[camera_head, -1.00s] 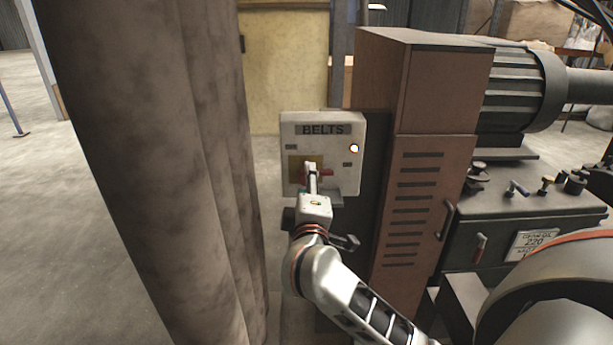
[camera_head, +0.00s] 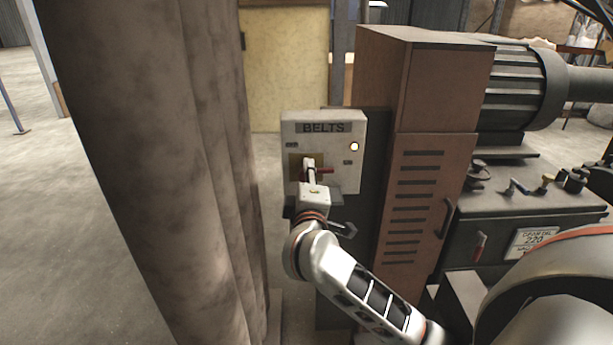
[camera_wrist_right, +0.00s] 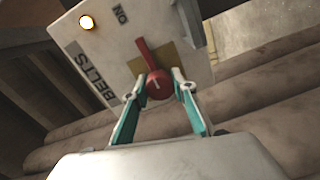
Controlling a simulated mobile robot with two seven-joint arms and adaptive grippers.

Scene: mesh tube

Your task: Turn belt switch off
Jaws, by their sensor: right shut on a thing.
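The white switch box labelled BELTS (camera_head: 345,125) stands on the left side of the brown cabinet in the head view. It has a lit lamp (camera_head: 354,147) and a red switch handle (camera_head: 325,170) on a yellowish plate. In the right wrist view the red handle (camera_wrist_right: 145,55) has its round hub between the fingers, and its lever sticks out beyond them. An ON label (camera_wrist_right: 120,16) is on the box face. My right gripper (camera_head: 309,163) is at the handle and shut on it; it also shows in the wrist view (camera_wrist_right: 157,82). My left gripper is not in view.
A thick grey-brown pillar (camera_head: 150,130) stands close left of the box and my right arm. The brown cabinet (camera_head: 425,150) is just right of the box. A dark machine with a motor (camera_head: 520,85) stands farther right. Open floor (camera_head: 40,220) lies left of the pillar.

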